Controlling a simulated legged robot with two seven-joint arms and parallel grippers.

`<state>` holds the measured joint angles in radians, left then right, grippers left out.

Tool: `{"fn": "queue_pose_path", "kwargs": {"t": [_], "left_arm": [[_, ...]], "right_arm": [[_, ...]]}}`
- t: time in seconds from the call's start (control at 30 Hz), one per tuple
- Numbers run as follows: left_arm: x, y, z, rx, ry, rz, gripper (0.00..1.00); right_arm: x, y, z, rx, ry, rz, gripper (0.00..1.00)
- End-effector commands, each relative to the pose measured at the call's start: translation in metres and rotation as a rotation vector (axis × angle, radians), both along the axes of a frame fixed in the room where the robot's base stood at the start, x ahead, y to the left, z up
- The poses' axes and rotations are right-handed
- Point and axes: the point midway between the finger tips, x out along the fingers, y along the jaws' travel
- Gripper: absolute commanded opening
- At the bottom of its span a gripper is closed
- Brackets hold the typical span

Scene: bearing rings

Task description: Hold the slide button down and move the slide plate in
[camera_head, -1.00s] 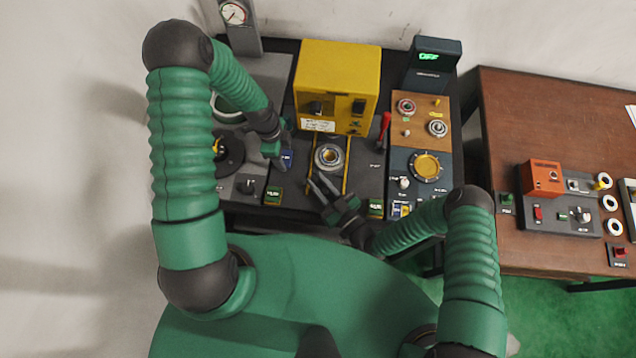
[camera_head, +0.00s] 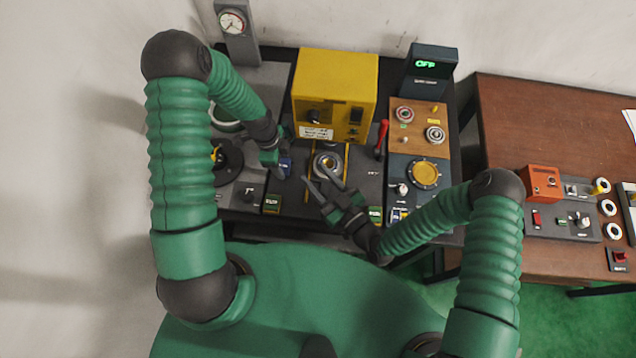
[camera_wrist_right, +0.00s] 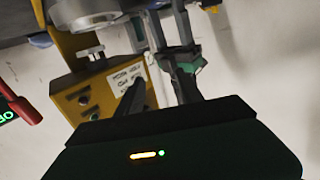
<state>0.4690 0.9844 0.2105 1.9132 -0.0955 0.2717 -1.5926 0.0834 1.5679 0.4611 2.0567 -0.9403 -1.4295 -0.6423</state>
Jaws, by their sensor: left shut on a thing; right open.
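The slide plate (camera_head: 318,176) is a dark plate between two yellow rails, in front of the yellow box. A metal bearing ring (camera_head: 327,165) sits on it; a ring also shows in the right wrist view (camera_wrist_right: 92,14). My left gripper (camera_head: 283,163) is low at the left of the rails, by a small blue label (camera_head: 285,168). It is shut on what seems to be the slide button, which it hides. My right gripper (camera_head: 326,176) is open, its fingers spread at the front of the ring. Contact with the ring or plate cannot be told.
The yellow box (camera_head: 335,90) stands behind the ring. A red lever (camera_head: 382,136) and a panel with a yellow dial (camera_head: 425,173) are to the right. A green-labelled block (camera_head: 272,204) is at the front left. A brown table (camera_head: 510,110) with an orange box is farther right.

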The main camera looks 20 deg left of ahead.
Motion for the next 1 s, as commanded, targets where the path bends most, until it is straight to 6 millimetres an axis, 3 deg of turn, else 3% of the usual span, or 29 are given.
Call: {"fn": "queue_pose_path", "kwargs": {"t": [0.27, 0.43, 0.6, 0.8, 1.0], "left_arm": [[0.002, 0.001, 0.001, 0.002, -0.005, 0.002, 0.16], [0.002, 0.001, 0.001, 0.002, -0.005, 0.002, 0.16], [0.002, 0.001, 0.001, 0.002, -0.006, 0.001, 0.16], [0.002, 0.001, 0.001, 0.001, -0.006, 0.001, 0.16], [0.002, 0.001, 0.000, 0.002, -0.006, 0.001, 0.16]], "right_arm": [[0.000, 0.000, 0.005, -0.001, 0.001, -0.001, 0.43], [0.003, 0.003, 0.001, -0.068, -0.008, 0.001, 0.22], [0.013, 0.006, -0.018, -0.410, -0.038, 0.006, 0.00], [0.005, -0.017, -0.022, -0.876, -0.033, 0.019, 0.00], [-0.018, -0.040, -0.010, -1.095, 0.026, 0.033, 0.00]]}}
